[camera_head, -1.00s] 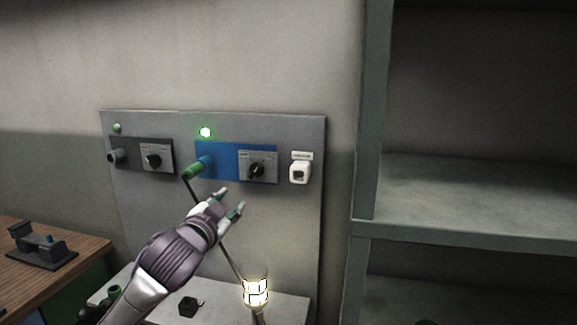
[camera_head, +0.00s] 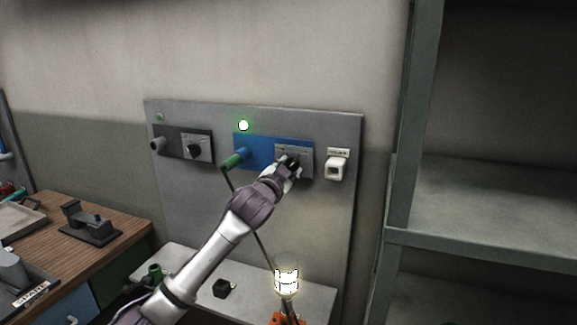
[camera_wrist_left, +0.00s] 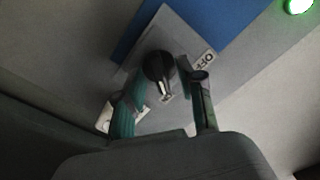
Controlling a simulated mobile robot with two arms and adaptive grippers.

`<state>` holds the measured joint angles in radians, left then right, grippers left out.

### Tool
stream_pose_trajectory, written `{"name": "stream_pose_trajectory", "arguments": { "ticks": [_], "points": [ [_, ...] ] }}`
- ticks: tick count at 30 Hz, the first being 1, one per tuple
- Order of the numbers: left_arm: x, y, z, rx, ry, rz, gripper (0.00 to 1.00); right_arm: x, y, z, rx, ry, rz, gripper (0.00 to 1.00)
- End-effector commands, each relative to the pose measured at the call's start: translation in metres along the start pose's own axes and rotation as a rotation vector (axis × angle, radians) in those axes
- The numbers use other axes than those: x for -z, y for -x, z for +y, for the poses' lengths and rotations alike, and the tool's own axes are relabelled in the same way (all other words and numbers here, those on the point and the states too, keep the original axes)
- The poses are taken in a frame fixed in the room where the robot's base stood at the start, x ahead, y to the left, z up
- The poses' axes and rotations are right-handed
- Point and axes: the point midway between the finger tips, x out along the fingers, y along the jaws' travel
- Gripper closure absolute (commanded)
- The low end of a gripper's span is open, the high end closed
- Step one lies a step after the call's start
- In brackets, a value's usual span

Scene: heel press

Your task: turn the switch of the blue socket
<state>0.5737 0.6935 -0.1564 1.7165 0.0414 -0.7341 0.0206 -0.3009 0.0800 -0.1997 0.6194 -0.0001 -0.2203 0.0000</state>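The blue socket panel (camera_head: 260,150) is on the grey wall board, with a green plug (camera_head: 233,160) and cable at its left. Its black rotary switch (camera_wrist_left: 159,66) sits on a grey plate (camera_wrist_left: 186,47) marked OFF, at the panel's right. My left gripper (camera_head: 291,166) is at this switch and partly covers it in the head view. In the left wrist view the left gripper (camera_wrist_left: 165,90) is open, with one finger on each side of the knob; contact is not clear. A green lamp (camera_head: 243,125) glows above the blue panel. My right gripper is not in view.
A dark panel with another black knob (camera_head: 195,150) is at the left of the board. A white socket (camera_head: 336,167) is close to the right of my gripper. A lit caged lamp (camera_head: 286,280) stands below, and grey shelves (camera_head: 480,240) stand at the right.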

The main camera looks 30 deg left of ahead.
Motion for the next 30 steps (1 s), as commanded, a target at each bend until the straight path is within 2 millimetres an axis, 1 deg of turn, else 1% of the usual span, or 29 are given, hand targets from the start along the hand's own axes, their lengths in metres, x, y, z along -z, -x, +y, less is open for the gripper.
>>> {"name": "stream_pose_trajectory", "arguments": {
  "ticks": [8, 9, 14, 15, 16, 25, 30],
  "points": [
    [-0.0007, -0.0021, 0.0006, -0.001, 0.000, -0.001, 0.61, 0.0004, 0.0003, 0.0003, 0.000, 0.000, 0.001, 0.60],
    [-0.0006, -0.0021, 0.0006, -0.001, 0.000, -0.001, 0.63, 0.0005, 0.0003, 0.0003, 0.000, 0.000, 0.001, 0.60],
    [-0.0006, -0.0019, 0.0006, -0.001, 0.000, -0.001, 0.90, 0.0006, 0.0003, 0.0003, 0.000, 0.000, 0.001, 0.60],
    [-0.0006, -0.0019, 0.0006, -0.001, 0.000, -0.001, 0.96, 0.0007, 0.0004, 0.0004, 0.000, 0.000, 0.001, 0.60],
    [-0.0006, -0.0019, 0.0006, -0.001, 0.000, -0.001, 1.00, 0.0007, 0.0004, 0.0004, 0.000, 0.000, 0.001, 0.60],
    [-0.0007, -0.0018, 0.0009, -0.001, 0.011, -0.001, 1.00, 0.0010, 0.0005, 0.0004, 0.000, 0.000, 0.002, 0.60],
    [-0.0006, -0.0019, 0.0014, -0.002, 0.062, -0.001, 1.00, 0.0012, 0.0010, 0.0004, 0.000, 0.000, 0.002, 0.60]
  ]
}}
